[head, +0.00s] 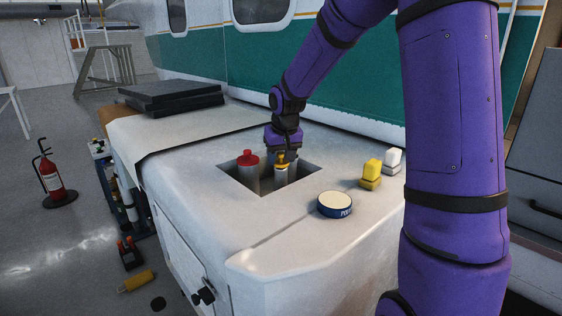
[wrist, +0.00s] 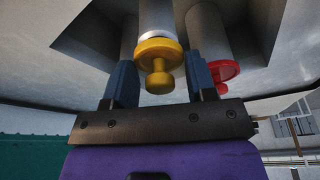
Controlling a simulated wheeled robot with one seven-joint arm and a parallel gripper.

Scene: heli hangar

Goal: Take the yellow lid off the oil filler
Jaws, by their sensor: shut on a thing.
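The yellow lid (head: 282,162) with its round knob sits on top of a pale upright filler neck (head: 281,175) in the square recess. In the wrist view the yellow lid (wrist: 158,50) appears between the two blue-grey fingers. My gripper (wrist: 161,63) is shut on the yellow lid, one finger on each side, with the knob pointing toward the palm. In the head view my gripper (head: 284,152) reaches down over the lid, and its fingers are partly hidden. The lid appears in line with the neck, and I see no clear gap between them.
A red-capped neck (head: 248,160) stands close on the left in the same recess (head: 232,181). A round blue-rimmed tin (head: 335,205), a yellow bottle (head: 371,174) and a white bottle (head: 392,161) stand on the right. The white top is clear in front of the recess.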

